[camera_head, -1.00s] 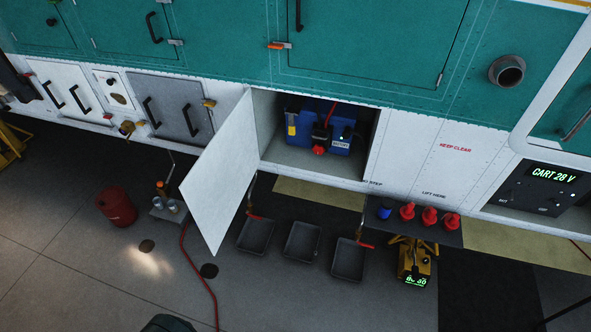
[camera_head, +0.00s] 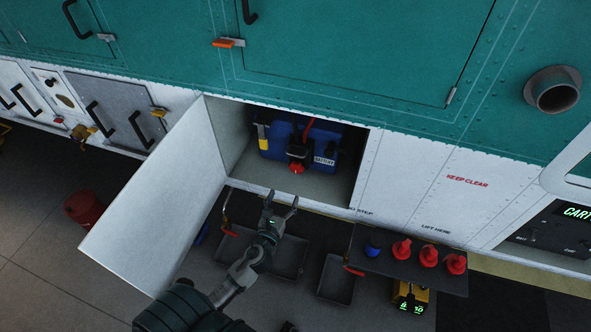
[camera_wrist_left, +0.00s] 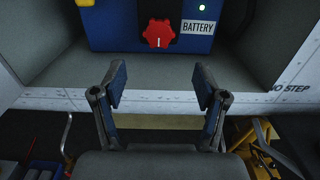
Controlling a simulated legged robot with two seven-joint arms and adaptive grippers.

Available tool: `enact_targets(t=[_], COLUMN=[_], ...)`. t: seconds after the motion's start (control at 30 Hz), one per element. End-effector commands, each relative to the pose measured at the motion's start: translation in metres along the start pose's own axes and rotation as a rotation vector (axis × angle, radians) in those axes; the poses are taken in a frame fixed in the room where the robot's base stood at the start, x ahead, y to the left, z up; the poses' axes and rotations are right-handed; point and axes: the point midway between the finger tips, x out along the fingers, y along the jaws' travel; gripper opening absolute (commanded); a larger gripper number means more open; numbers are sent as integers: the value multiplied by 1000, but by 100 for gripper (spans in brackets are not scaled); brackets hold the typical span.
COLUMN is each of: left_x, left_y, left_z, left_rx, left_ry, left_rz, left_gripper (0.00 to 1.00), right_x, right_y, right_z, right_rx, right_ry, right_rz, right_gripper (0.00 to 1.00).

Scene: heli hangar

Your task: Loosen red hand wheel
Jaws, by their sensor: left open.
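The red hand wheel (camera_head: 296,168) sits on the front of a blue battery (camera_head: 325,140) inside an open white compartment. In the left wrist view the red hand wheel (camera_wrist_left: 158,33) is knobbed with a white mark, left of the BATTERY label. My left gripper (camera_head: 281,203) is open and empty, just outside and below the compartment's lower edge, apart from the wheel. In the left wrist view its fingers (camera_wrist_left: 160,92) stand apart, with the wheel beyond and between them. My right gripper is out of view.
The open white door (camera_head: 160,200) hangs to the left of the compartment. A dark shelf (camera_head: 400,270) at right holds several red items and a blue one. Grey trays (camera_head: 337,278) lie on the floor below. The compartment's lower lip (camera_head: 300,197) lies between gripper and battery.

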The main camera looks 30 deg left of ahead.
Motion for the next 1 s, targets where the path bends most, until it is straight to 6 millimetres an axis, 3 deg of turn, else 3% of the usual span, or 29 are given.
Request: enact_targets(t=[0.3,0.5,0.7,1.0], left_x=[78,113,129,130], left_y=[0,-1,0,0], left_z=[0,-1,-1,-1], left_rx=[-2,-3,-4,-4], left_ry=[-1,1,2,2], left_rz=[1,1,-1,-1], left_gripper=[73,73,73,70], right_x=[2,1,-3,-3], right_y=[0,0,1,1], right_z=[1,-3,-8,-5], right_rx=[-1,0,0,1], right_ry=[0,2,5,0], right_rz=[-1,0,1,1], right_gripper=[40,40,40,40])
